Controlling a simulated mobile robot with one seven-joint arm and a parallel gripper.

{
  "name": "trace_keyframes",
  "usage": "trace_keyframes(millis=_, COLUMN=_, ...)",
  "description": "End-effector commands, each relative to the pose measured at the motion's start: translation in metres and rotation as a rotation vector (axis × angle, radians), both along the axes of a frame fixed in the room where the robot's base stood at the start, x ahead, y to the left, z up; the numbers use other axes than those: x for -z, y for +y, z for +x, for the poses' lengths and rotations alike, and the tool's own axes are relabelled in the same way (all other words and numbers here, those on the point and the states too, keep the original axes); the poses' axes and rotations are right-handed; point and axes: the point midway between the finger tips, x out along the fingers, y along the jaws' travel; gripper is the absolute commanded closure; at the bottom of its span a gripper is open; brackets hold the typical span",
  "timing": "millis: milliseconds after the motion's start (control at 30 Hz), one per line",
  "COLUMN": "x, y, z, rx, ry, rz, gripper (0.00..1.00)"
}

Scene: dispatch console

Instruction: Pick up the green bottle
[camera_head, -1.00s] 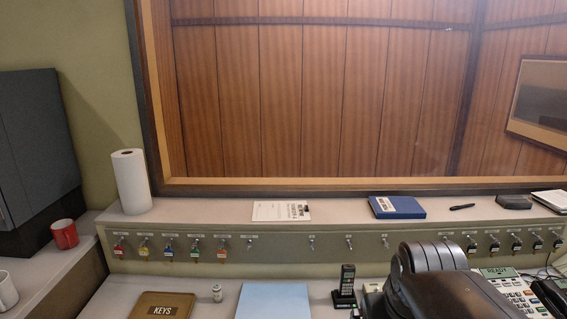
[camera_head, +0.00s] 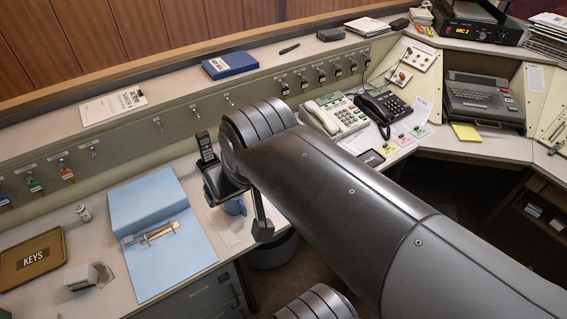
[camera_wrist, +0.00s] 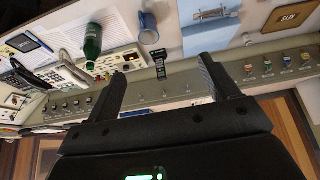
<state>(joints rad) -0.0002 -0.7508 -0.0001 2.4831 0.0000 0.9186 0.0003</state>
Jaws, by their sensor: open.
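The green bottle (camera_wrist: 93,42) shows in the wrist view at the upper left, standing on the console top beside the light-coloured desk phone. It does not show in the head view, where my arm covers much of the console. My gripper (camera_wrist: 161,66) is open and empty in the wrist view, its two fingers spread apart. The bottle lies beyond and to the left of the left finger, apart from it.
A blue mug (camera_head: 235,206) and a cordless phone (camera_head: 206,150) stand close to my arm. A blue binder (camera_head: 160,220) lies on the left desk. Two desk phones (camera_head: 335,114) sit behind my arm. The raised ledge with key hooks (camera_head: 160,124) runs along the back.

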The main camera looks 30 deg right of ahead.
Motion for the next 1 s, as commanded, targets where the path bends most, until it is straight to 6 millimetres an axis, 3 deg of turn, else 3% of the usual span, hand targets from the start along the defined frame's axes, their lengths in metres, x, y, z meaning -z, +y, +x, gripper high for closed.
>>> trace_keyframes(millis=133, x=-0.050, y=0.000, z=0.001, rx=0.000, ry=-0.009, rz=0.000, gripper=0.20)
trace_keyframes(millis=300, x=-0.133, y=0.000, z=0.001, rx=0.000, ry=-0.007, rz=0.000, gripper=0.20)
trace_keyframes(millis=400, x=-0.172, y=0.000, z=0.001, rx=0.000, ry=-0.005, rz=0.000, gripper=0.20)
trace_keyframes(millis=700, x=-0.254, y=0.000, z=0.001, rx=0.000, ry=-0.004, rz=0.000, gripper=0.20)
trace_keyframes(millis=733, x=-0.257, y=0.000, z=0.002, rx=0.010, ry=0.002, rz=0.010, gripper=0.20)
trace_keyframes(millis=1000, x=-0.228, y=-0.008, z=0.037, rx=0.340, ry=0.109, rz=0.410, gripper=0.20)
